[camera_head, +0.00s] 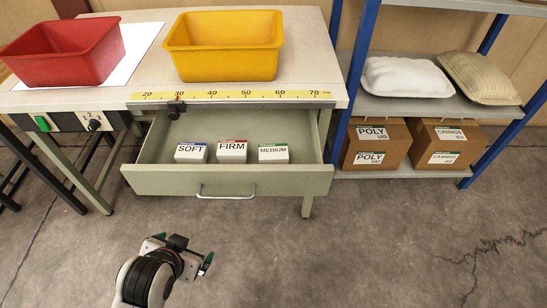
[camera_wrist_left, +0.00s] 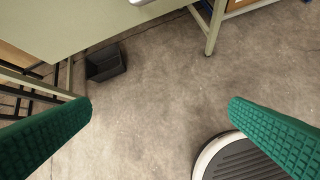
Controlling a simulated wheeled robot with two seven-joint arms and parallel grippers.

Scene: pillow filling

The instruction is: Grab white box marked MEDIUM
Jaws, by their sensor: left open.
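The white box marked MEDIUM (camera_head: 273,154) has a green top stripe and sits at the right of the three boxes in the open drawer (camera_head: 228,180). The FIRM box (camera_head: 232,151) with a red stripe is in the middle, and the SOFT box (camera_head: 191,153) with a blue stripe is at the left. My left gripper (camera_head: 182,246) is in front of and below the drawer, apart from the boxes. My right gripper is not in view.
A red bin (camera_head: 66,72) and a yellow bin (camera_head: 222,66) stand on the table above the drawer. The drawer handle (camera_head: 226,194) faces the open floor. A blue-framed shelf (camera_head: 400,106) with pillows and cartons stands at right. A dark bin (camera_wrist_left: 106,64) is on the floor.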

